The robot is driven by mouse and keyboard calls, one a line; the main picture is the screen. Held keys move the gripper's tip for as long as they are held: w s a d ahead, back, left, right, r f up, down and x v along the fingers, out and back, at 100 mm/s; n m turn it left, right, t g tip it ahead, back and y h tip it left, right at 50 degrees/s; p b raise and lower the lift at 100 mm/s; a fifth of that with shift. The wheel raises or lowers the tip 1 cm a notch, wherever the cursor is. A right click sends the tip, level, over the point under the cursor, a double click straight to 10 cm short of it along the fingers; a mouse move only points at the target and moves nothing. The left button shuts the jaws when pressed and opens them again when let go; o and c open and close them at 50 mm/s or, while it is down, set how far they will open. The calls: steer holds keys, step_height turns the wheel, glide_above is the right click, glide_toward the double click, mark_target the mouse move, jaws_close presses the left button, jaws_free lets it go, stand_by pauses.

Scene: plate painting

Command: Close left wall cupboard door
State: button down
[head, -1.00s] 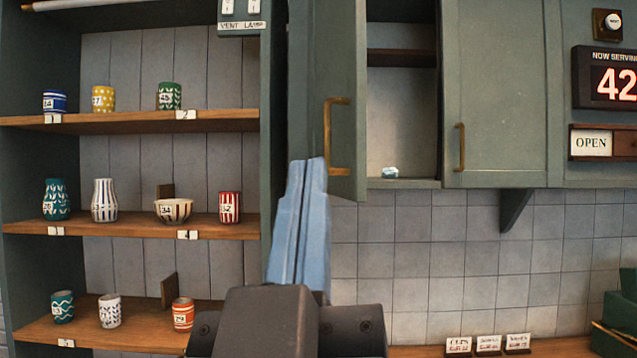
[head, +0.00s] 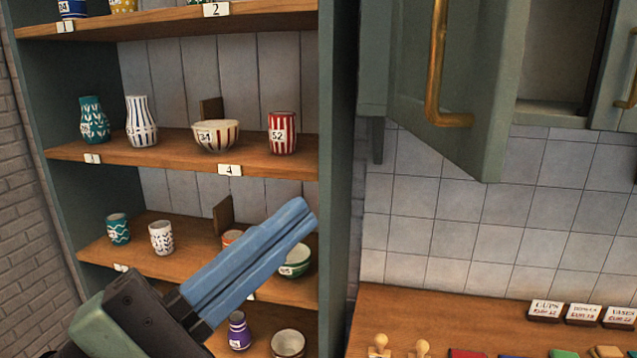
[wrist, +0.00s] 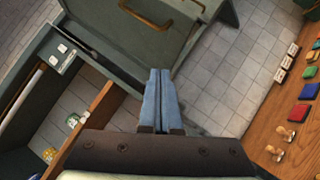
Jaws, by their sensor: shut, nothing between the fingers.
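The left wall cupboard door (head: 490,75) is a green panel with a brass bar handle (head: 437,80). It stands ajar at the upper right of the head view, with part of the cupboard's inside (head: 560,60) showing beside it. The door (wrist: 130,38) also shows at the top of the wrist view. My gripper (head: 305,212) has blue fingers pressed together with nothing between them. In the head view it is left of the door and lower, in front of the shelves. In the wrist view the fingertips (wrist: 160,72) appear just below the door panel; contact cannot be told.
Open shelves (head: 180,150) with numbered cups, vases and bowls stand at the left, behind my gripper. Their green side post (head: 338,200) lies between them and the cupboard. A wooden counter (head: 480,310) with stamps, coloured pads and small signs is below. The tiled wall (head: 450,210) is clear.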

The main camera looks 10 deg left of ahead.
steer(key=s+d+p+x, duration=0.1)
steer(key=p+x, duration=0.4)
steer(key=x, duration=0.6)
steer(key=shift+d+r+p, duration=0.3)
steer(key=shift+d+r, duration=0.2)
steer(key=shift+d, duration=0.1)
steer(key=shift+d, duration=0.1)
